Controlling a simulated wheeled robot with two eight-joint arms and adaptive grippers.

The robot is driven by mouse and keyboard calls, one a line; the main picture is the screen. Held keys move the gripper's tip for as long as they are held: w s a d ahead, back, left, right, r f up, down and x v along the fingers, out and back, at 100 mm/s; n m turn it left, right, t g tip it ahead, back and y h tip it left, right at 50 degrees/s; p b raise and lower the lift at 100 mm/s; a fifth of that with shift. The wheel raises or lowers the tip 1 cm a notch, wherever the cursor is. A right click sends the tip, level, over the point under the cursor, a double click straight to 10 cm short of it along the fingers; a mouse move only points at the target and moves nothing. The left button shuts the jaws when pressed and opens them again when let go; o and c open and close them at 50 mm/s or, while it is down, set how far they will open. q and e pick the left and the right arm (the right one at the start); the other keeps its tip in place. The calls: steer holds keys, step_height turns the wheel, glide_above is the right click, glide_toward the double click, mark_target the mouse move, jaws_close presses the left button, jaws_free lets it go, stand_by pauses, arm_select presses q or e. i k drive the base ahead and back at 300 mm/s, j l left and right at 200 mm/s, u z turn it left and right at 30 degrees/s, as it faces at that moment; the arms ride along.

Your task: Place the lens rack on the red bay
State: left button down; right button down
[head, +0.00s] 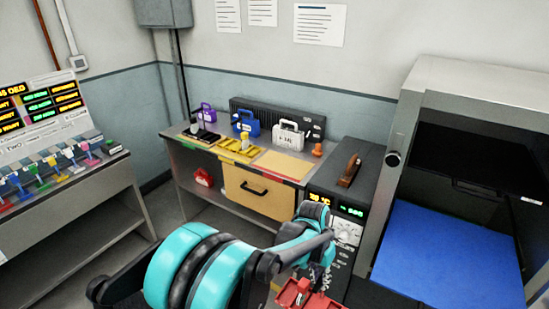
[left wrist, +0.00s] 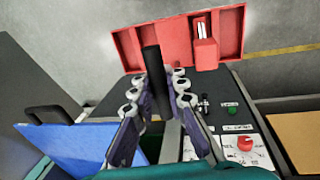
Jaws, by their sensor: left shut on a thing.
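A red open tray with dividers, which I take for the lens rack, hangs at the bottom of the head view (head: 322,300) and at the top of the left wrist view (left wrist: 228,28). A red block with a white top (left wrist: 205,52) stands in it. My left gripper (head: 312,268) is shut on a dark upright bar (left wrist: 152,65), seemingly the rack's handle; the join is unclear. The rack is in the air in front of the instrument. A red edge strip (head: 284,182) borders a tan pad (head: 283,164) on the bench. My right gripper is out of view.
The instrument (head: 338,205) with dial and displays stands right of the bench. Purple, blue (head: 245,123) and white cases (head: 288,138) stand at the bench's back. An orange knob (head: 317,150) is near the pad. A chamber with a blue floor (head: 445,255) is at right.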

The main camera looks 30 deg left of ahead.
mark_target(284, 164)
steer(key=i+j, duration=0.15)
steer(key=j, duration=0.25)
steer(key=i+j, duration=0.1)
steer(key=j, duration=0.35)
steer(key=i+j, duration=0.15)
steer(key=j, duration=0.25)
steer(key=i+j, duration=0.1)
steer(key=j, duration=0.3)
steer(key=i+j, duration=0.15)
steer(key=j, duration=0.25)
steer(key=i+j, duration=0.1)
steer(key=j, duration=0.35)
